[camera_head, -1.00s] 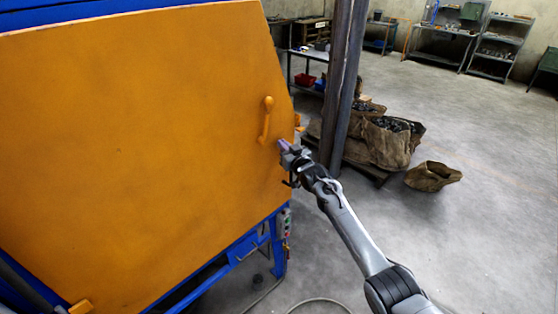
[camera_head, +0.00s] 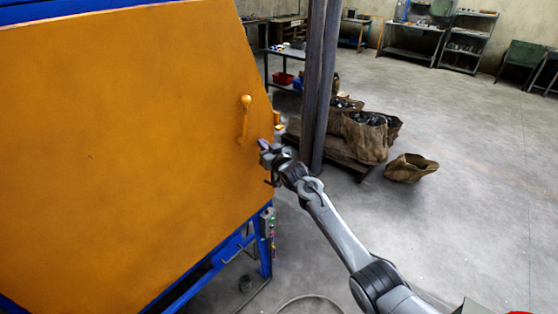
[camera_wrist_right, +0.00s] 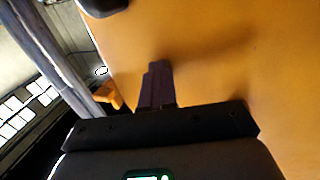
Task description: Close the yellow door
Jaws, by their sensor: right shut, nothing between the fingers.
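The yellow door (camera_head: 120,160) is a large orange-yellow panel filling the left half of the head view, on a blue machine frame (camera_head: 240,240). Its handle (camera_head: 245,118) stands near the door's right edge. My right gripper (camera_head: 263,148) is at the door's right edge, just below and right of the handle. In the right wrist view the shut fingers (camera_wrist_right: 157,85) point at the door surface (camera_wrist_right: 240,60), close to it; I cannot tell whether they touch. An orange latch piece (camera_wrist_right: 108,95) shows at the door's edge. My left gripper is not in view.
A dark steel column (camera_head: 318,85) stands just behind my right gripper. Sacks (camera_head: 365,135) sit on a pallet beyond it, with another sack (camera_head: 410,167) on the floor. The floor at right is open.

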